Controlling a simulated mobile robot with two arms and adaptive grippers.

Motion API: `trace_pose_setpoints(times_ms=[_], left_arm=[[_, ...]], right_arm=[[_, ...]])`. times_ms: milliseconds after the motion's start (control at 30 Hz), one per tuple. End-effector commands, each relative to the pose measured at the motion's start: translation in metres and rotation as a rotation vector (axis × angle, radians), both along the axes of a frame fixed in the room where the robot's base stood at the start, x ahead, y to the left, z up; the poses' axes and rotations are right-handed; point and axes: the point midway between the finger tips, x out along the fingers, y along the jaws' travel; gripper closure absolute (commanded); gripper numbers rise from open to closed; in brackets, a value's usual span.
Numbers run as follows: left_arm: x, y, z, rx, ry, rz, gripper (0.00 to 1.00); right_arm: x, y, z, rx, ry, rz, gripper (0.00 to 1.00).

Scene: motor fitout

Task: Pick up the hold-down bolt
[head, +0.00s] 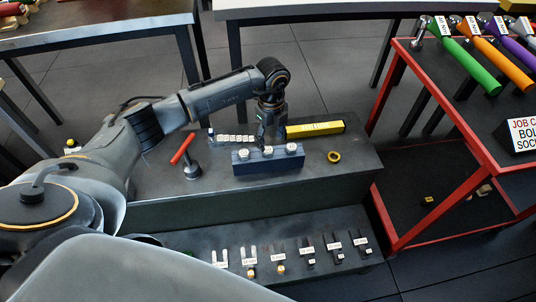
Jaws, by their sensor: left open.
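A dark blue block (262,166) stands on the upper grey step of the bench. Three pale, round-topped pieces sit in a row along its top: a left one (243,154), a middle one (268,151) and a right one (291,147). They may be bolts, but they are too small to tell which is the hold-down bolt. My left gripper (268,140) points down at the block, by the middle piece. It is open and seems empty; its fingertips are small and dark, so contact cannot be told. My right gripper is not in view.
A yellow bar (316,129) lies behind the block. A yellow ring (334,157) lies to its right, a red-handled tool (183,150) to its left. Several labelled pieces lie on the lower step (210,240). A red-framed cart (420,215) with coloured-handled tools stands right.

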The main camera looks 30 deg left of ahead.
Motion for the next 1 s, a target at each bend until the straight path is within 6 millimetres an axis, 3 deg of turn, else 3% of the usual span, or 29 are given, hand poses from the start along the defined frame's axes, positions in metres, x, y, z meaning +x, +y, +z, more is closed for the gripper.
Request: trace_pose_setpoints(times_ms=[300, 600, 667, 900, 1000], left_arm=[[-0.001, 0.006, -0.044, -0.001, 0.002, 0.0, 0.42], [-0.001, 0.006, -0.05, -0.001, -0.001, -0.001, 0.42], [-0.001, 0.006, -0.05, -0.001, 0.0, -0.001, 0.5], [-0.001, 0.006, -0.05, -0.001, 0.0, -0.001, 0.99], [-0.001, 0.006, -0.049, -0.002, -0.001, -0.001, 1.0]], right_arm=[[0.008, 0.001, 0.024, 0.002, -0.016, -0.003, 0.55], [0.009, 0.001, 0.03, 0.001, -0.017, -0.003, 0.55], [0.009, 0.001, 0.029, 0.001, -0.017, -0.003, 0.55], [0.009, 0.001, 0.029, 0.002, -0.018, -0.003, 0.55], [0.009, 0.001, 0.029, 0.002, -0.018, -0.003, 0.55]])
